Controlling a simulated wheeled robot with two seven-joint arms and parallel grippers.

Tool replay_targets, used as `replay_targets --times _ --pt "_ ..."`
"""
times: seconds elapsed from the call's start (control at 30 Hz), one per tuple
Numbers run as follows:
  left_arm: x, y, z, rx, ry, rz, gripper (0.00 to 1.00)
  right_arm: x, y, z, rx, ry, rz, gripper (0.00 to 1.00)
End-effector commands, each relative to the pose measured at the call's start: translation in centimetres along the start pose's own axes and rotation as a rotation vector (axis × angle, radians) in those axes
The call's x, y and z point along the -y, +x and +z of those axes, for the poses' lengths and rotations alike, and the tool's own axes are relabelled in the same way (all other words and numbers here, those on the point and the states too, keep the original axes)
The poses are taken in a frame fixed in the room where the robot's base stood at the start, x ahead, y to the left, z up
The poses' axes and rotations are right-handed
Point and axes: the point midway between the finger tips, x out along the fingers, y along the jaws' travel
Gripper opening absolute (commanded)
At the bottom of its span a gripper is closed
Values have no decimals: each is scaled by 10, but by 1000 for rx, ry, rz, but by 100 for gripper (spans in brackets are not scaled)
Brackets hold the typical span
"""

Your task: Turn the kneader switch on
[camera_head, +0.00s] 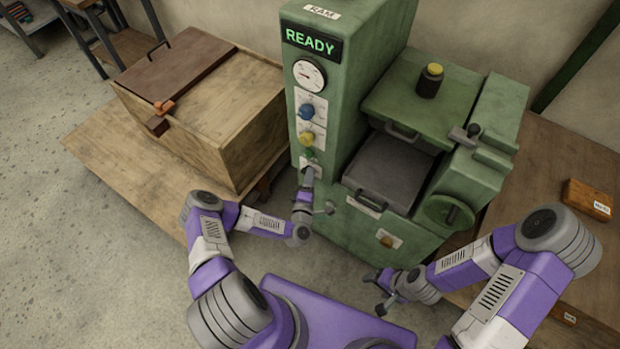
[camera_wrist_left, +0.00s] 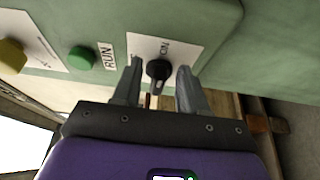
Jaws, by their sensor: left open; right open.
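The kneader switch is a black rotary knob (camera_wrist_left: 158,70) on a white plate marked ON, seen in the left wrist view on the green machine panel. My left gripper (camera_wrist_left: 157,82) is open, with one finger on each side of the knob; I cannot tell whether they touch it. In the head view my left gripper (camera_head: 309,175) is at the lower front of the green column, hiding the knob. My right gripper (camera_head: 382,290) is open and empty, low in front of the machine.
The green machine (camera_head: 345,115) shows READY on its display (camera_head: 312,42). A green RUN button (camera_wrist_left: 82,58) and a yellow knob (camera_head: 306,139) are near the switch. A wooden box (camera_head: 215,110) stands left, and a handwheel (camera_head: 447,212) sticks out at right. Open floor lies at left.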

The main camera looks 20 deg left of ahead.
Motion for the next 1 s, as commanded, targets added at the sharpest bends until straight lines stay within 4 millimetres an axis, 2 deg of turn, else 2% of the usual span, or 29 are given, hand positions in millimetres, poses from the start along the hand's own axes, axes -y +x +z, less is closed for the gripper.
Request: replay_targets --times 0.13,0.4,0.5,0.63,1.0 --pt "0 -14 0 1 -1 -3 43 1 -3 0 0 0 0 69" --pt "0 -58 0 0 -1 -3 43 4 -10 0 0 0 0 69" --pt "0 -69 0 0 0 -2 43 4 -11 0 0 0 0 69" --pt "0 -75 0 0 0 0 43 4 -12 0 0 0 0 69" --pt "0 -75 0 0 0 0 43 4 -11 0 0 0 0 69"
